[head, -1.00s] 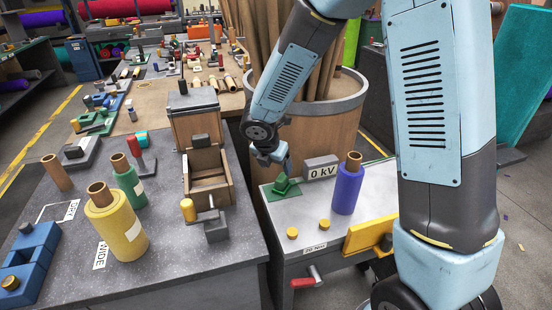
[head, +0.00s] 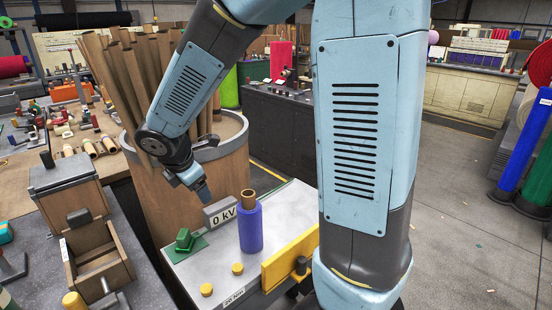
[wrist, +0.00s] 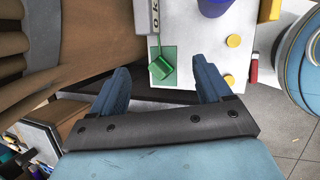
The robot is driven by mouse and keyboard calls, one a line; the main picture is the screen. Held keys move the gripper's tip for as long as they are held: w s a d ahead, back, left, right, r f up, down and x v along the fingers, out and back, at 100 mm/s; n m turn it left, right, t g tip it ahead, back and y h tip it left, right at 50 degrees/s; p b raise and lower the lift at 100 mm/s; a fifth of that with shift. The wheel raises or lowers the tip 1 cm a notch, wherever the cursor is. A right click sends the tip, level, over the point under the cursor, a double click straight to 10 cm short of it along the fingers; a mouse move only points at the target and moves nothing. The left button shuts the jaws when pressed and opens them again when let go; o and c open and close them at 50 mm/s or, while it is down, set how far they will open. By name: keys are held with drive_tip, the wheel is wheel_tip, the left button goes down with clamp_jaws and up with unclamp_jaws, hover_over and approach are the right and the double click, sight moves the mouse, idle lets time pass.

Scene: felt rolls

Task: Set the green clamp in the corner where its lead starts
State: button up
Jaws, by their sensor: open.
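The green clamp (head: 184,240) sits on a flat green patch (head: 199,246) at the back left corner of a pale bench top (head: 215,265). It also shows in the wrist view (wrist: 160,69), tilted on the green patch (wrist: 168,53), with a thin green lead (wrist: 158,38) running near the 0 kV block. My gripper (head: 206,194) is open and empty, above and behind the clamp in the head view. In the wrist view its two fingers (wrist: 163,72) are spread wide, with the clamp seen beyond the gap. The lead's start is hard to make out.
The 0 kV block (head: 220,213) and a purple roll (head: 250,226) stand close right of the clamp. Two yellow knobs (head: 237,268) and a yellow bar (head: 290,260) are nearer the front. A large wooden barrel (head: 165,205) stands behind.

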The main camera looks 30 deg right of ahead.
drive_tip(key=s+d+r+m+y, duration=0.1)
drive_tip(key=s+d+r+m, duration=0.6)
drive_tip(key=s+m, duration=0.2)
drive_tip(key=s+d+r+m+t+y, duration=0.1)
drive_tip(key=s+d+r+m, duration=0.6)
drive_tip(key=s+m, duration=0.3)
drive_tip(key=m, duration=0.3)
drive_tip(key=shift+s+y, duration=0.15)
drive_tip(key=shift+y, duration=0.25)
drive_tip(key=shift+s+d, duration=0.1)
drive_tip(key=shift+o, duration=0.5)
